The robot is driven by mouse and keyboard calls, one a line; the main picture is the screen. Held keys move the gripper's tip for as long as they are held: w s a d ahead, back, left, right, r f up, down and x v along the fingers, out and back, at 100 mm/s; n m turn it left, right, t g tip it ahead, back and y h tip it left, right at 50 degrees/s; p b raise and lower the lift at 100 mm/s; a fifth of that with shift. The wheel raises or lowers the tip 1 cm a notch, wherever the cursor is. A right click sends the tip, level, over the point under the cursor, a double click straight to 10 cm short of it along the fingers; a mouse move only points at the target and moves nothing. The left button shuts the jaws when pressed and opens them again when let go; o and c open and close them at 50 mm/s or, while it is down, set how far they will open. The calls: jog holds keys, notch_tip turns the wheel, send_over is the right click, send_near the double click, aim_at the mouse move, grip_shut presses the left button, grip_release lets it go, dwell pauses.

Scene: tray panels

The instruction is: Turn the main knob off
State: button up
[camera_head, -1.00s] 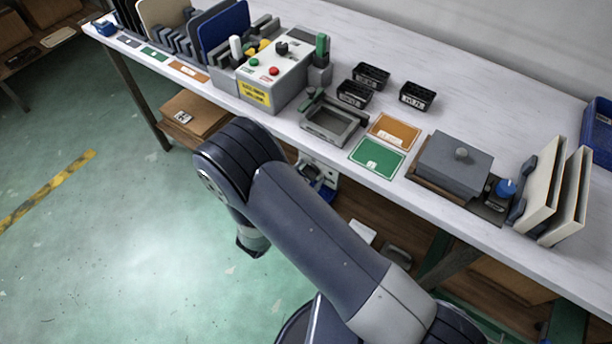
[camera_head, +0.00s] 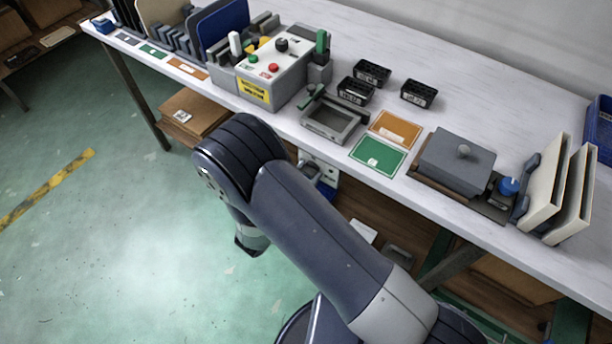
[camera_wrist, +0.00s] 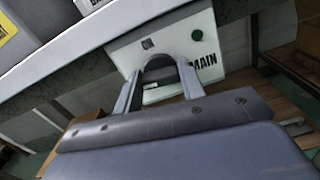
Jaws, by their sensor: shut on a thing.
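The white MAIN panel (camera_wrist: 120,56) hangs under the table's front edge. It has the word MAIN in black and a round green spot at its upper right. My gripper (camera_wrist: 160,72) reaches up to this panel, with one finger on each side of a dark rounded knob (camera_wrist: 158,65). The gripper is shut on this knob; the fingers hide its sides, and I cannot tell which way it points. In the head view the panel (camera_head: 330,175) shows partly beside my arm, with the gripper mostly hidden there.
The table edge (camera_wrist: 90,45) runs just above the gripper. On the table stand a grey control box (camera_head: 262,75) with buttons, an empty frame (camera_head: 332,120), black bins (camera_head: 418,94) and a lidded grey box (camera_head: 457,160). A wooden shelf (camera_wrist: 65,108) lies below.

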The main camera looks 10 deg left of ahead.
jog(key=shift+n, duration=0.7)
jog(key=o, duration=1)
jog(key=v, duration=1)
jog(key=shift+s+b, duration=0.4)
jog(key=shift+a, duration=0.1)
